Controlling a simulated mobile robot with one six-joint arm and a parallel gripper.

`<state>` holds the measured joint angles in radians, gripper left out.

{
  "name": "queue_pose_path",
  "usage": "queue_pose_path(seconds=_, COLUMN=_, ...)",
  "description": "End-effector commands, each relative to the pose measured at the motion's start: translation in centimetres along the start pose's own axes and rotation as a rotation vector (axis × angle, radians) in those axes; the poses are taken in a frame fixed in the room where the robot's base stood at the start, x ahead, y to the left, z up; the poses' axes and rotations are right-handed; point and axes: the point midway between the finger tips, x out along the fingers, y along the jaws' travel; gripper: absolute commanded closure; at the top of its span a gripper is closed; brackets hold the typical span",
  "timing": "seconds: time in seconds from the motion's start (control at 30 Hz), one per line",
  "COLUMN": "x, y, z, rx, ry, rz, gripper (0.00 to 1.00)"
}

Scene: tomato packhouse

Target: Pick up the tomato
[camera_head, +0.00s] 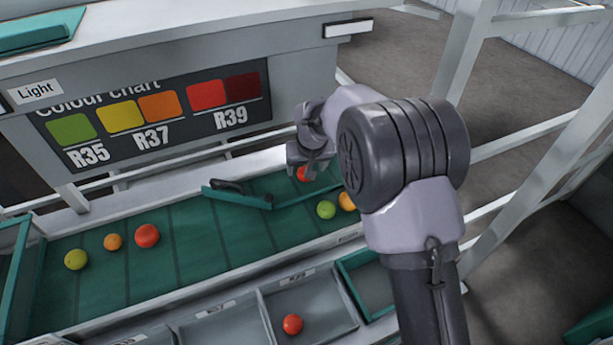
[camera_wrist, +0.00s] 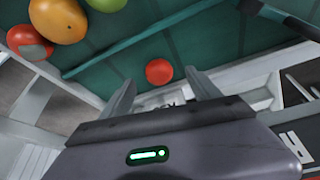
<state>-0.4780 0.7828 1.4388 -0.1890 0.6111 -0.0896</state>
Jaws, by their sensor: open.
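My gripper (camera_head: 309,163) is open and empty above the far side of the green belt. A red tomato (camera_head: 304,174) shows partly behind it in the head view. In the wrist view, a red tomato (camera_wrist: 159,71) lies on the belt beyond and between the two open fingers (camera_wrist: 160,88), apart from them. In the head view, a red tomato (camera_head: 147,236) is on the belt's left part and another red tomato (camera_head: 293,324) sits in a grey bin.
A teal diverter bar (camera_head: 235,197) crosses part of the belt (camera_head: 205,245). A yellow-green tomato (camera_head: 75,260) and a small orange one (camera_head: 113,242) lie at the left. The colour chart panel (camera_head: 150,115) rises behind. White frame posts (camera_head: 560,165) stand at the right.

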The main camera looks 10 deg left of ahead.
Motion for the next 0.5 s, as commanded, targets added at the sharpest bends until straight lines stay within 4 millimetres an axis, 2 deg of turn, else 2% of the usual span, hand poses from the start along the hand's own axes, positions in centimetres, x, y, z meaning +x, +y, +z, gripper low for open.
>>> queue_pose_path(seconds=0.1, x=2.8, y=0.1, z=0.2, rx=0.001, ry=-0.003, rz=0.000, gripper=0.28)
queue_pose_path(seconds=0.2, x=4.4, y=0.2, z=0.1, rx=0.000, ry=-0.002, rz=0.000, gripper=0.28)
queue_pose_path(seconds=0.3, x=5.1, y=0.2, z=0.0, rx=0.001, ry=-0.001, rz=0.000, gripper=0.28)
queue_pose_path(seconds=0.5, x=5.0, y=0.2, z=0.0, rx=0.000, ry=-0.001, rz=0.000, gripper=0.30)
